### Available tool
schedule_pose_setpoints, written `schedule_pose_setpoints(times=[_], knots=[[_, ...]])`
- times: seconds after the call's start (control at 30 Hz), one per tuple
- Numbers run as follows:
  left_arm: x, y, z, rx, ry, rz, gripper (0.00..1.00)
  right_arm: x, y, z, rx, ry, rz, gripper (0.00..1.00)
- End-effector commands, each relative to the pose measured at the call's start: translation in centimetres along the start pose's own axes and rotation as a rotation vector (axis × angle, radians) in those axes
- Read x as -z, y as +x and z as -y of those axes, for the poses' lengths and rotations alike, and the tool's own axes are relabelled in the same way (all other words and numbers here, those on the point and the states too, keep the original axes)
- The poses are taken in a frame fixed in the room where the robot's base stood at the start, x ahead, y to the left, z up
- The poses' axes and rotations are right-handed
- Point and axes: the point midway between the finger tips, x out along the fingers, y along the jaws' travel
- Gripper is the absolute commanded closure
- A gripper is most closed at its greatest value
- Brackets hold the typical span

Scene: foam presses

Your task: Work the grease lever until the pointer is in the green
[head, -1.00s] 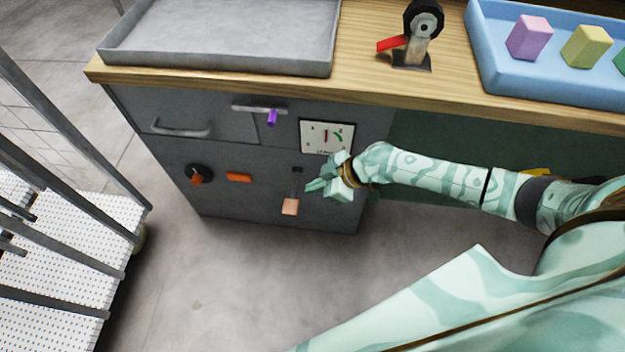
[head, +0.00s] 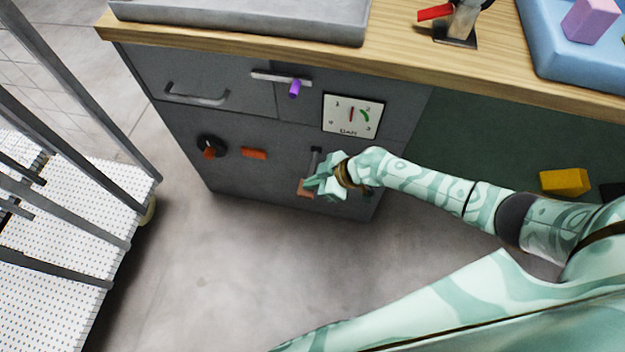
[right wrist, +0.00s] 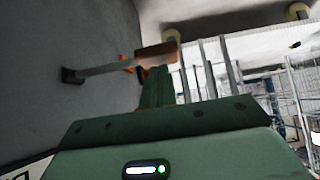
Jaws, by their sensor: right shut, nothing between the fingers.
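The grease lever (head: 315,162) is a grey rod hanging down from the cabinet front, with a salmon-brown handle (head: 303,191) at its lower end. In the right wrist view the handle (right wrist: 156,55) lies just beyond the fingertips; whether they touch I cannot tell. My right gripper (head: 313,185) is shut and empty, and partly covers the handle in the head view. The white gauge (head: 340,127) sits above the lever. Its red pointer (head: 351,114) stands near upright, left of the green arc (head: 365,115). My left gripper is not in view.
The cabinet front also has a purple-tipped lever (head: 294,89), a dark knob with an orange grip (head: 210,147), an orange bar (head: 254,153) and a drawer handle (head: 196,97). White perforated steps with grey rails (head: 60,230) stand at left. The floor between is clear.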

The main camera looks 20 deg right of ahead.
Motion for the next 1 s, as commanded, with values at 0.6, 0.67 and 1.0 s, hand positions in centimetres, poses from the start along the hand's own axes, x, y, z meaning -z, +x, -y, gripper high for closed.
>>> schedule_pose_setpoints(times=[0.6,0.67,1.0], knots=[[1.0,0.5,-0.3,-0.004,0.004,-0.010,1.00,-2.4,2.3,0.7,-0.164,-0.165,0.002,1.00],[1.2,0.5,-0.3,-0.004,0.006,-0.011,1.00,-2.8,2.8,0.8,-0.196,-0.196,0.002,1.00],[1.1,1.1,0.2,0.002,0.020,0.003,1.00,-5.0,4.9,0.3,-0.346,-0.346,0.002,1.00]])
